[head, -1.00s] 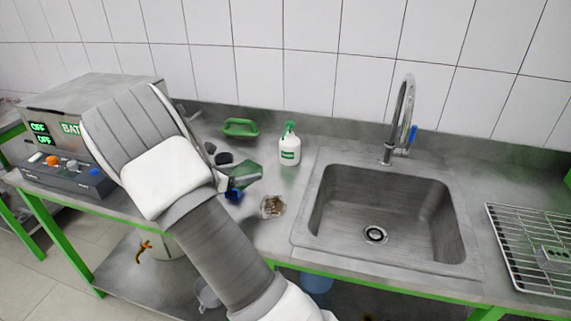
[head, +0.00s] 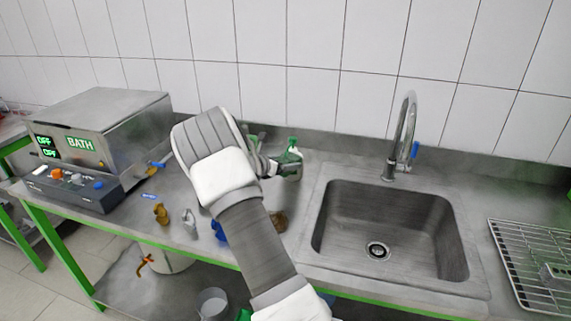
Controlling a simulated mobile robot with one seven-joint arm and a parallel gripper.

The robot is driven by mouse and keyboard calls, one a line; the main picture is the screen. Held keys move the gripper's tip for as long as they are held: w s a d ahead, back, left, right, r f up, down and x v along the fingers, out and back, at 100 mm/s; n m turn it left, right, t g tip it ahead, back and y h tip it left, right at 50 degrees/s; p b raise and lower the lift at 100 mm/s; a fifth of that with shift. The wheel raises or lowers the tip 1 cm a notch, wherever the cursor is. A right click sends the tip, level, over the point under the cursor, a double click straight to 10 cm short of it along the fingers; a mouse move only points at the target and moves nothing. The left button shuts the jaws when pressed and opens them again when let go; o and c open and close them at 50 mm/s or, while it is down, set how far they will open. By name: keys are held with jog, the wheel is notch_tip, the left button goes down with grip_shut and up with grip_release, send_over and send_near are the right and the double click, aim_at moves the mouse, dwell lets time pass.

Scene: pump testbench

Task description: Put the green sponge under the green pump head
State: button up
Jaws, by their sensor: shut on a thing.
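A white bottle (head: 297,172) with a green pump head (head: 291,143) stands upright on the steel counter, left of the sink's back corner, in the head view. My gripper (head: 272,167) is shut and reaches in from the left, close to the bottle. A green patch (head: 287,158) in front of the bottle at the fingertips appears to be the green sponge, held by the gripper. Its outline blends with the bottle's green label. I cannot tell whether the sponge touches the bottle or the counter.
The steel sink (head: 385,235) and faucet (head: 402,140) are to the right, with a wire rack (head: 530,255) beyond. A bath unit (head: 110,130) stands at the left. Small brass (head: 161,213), grey (head: 189,220), blue (head: 219,231) and brown (head: 279,221) items lie near the front edge.

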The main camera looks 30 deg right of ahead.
jog(key=shift+a+f+b, duration=0.2)
jog(key=shift+f+b, duration=0.1)
jog(key=shift+f, duration=0.25)
jog(key=o, duration=1.1)
jog(key=shift+r, duration=0.1)
jog(key=shift+o, duration=0.2)
jog(key=shift+r, duration=0.15)
